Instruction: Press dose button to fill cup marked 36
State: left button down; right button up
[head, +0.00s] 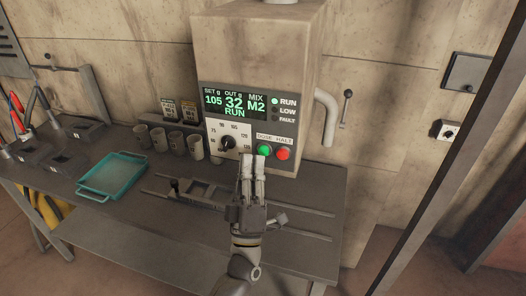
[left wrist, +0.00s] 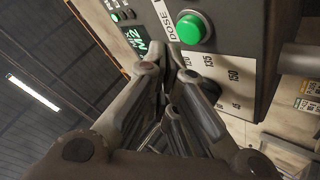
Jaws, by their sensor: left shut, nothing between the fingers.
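The green DOSE button (head: 264,151) is on the front of the dosing machine (head: 255,50), left of the red HALT button (head: 283,154). The display (head: 234,102) reads SET 105, OUT 32, MIX M2 and RUN; the RUN lamp is lit. My left gripper (head: 253,158) is shut and empty, its tips just left of the green button. In the left wrist view the green button (left wrist: 193,27) shows fully, beyond the fingertips (left wrist: 174,62); contact cannot be told. Several grey cups (head: 177,143) stand left of the machine; no mark 36 is readable. My right gripper is not in view.
A dial (head: 227,143) is left of the buttons. A carriage (head: 197,191) sits on rails along the bench (head: 120,235). A teal tray (head: 111,176) and dark bins (head: 60,158) are at the left. A pipe handle (head: 327,115) juts from the machine's right side.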

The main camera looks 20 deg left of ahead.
pick_arm(q)
jog(key=s+p, duration=0.1)
jog(key=s, duration=0.3)
jog(key=shift+s+a, duration=0.1)
jog(key=shift+s, duration=0.25)
dwell(0.5)
